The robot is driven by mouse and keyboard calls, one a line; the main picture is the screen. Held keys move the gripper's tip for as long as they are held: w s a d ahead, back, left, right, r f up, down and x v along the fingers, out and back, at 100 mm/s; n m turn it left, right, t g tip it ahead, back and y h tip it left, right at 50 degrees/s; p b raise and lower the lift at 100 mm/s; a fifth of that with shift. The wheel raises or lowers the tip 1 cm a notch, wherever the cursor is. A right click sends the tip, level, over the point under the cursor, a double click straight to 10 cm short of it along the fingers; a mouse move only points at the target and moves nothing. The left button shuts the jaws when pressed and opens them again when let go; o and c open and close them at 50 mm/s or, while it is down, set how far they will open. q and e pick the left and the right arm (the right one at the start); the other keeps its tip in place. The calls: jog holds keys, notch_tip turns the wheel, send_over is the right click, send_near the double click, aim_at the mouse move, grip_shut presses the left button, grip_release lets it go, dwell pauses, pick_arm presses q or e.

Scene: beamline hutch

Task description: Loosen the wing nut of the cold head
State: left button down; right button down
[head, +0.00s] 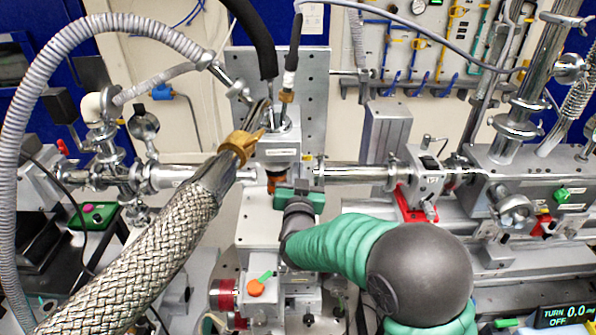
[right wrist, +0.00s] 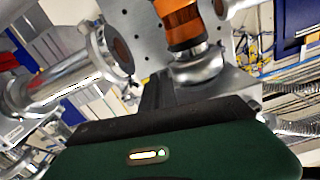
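The cold head (head: 279,152) looks to be the pale labelled block at the centre of the head view. A brass fitting (head: 241,146) with a projecting lug sits at its upper left, on the end of a thick braided hose (head: 150,255); it may be the wing nut, but I cannot be sure. My right gripper (head: 297,196), green and dark, is below the cold head, in front of an orange-brown section (right wrist: 183,22). My left gripper is not in view.
A steel beam pipe (head: 350,174) runs right from the centre, with another pipe (head: 185,177) on the left. A grey corrugated hose (head: 22,130) arches at left. A red-based valve (head: 420,200) stands right. A tool board (head: 430,45) hangs behind.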

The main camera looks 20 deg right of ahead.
dwell(0.3)
jog(key=c, duration=1.9)
grip_release()
jog(key=shift+w, duration=0.1)
jog(key=b+v, duration=0.3)
jog(key=v, duration=1.3)
jog(key=shift+s+a, duration=0.25)
jog(key=shift+s, duration=0.1)
